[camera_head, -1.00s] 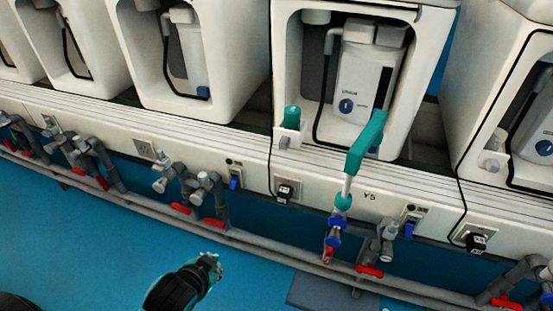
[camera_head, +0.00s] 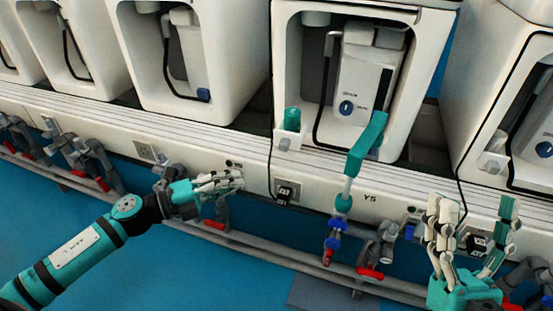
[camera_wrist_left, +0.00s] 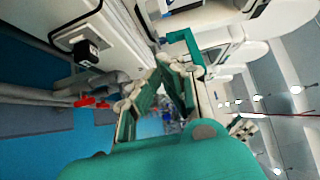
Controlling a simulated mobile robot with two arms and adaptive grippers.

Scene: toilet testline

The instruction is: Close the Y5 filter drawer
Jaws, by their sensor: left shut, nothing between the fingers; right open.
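The Y5 label (camera_head: 370,197) is on the white ledge below a white toilet unit (camera_head: 287,65). In that unit's recess, a light grey filter box with a blue knob (camera_head: 361,85) stands tilted; I cannot tell how far any drawer is out. A teal bent piece (camera_head: 366,145) sits in front of it, above a pipe valve. My left gripper (camera_head: 238,180) is shut and empty, in front of the ledge left of the Y5 label. Its fingers (camera_wrist_left: 172,68) show in the left wrist view. My right gripper (camera_head: 475,212) is open and empty, right of the label.
Grey pipes with red-handled valves (camera_head: 370,272) run below the ledge. A black plug (camera_head: 285,194) sits in a socket between my left gripper and the label. Neighbouring units (camera_head: 190,60) stand on both sides. The blue floor (camera_head: 200,270) is open in front.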

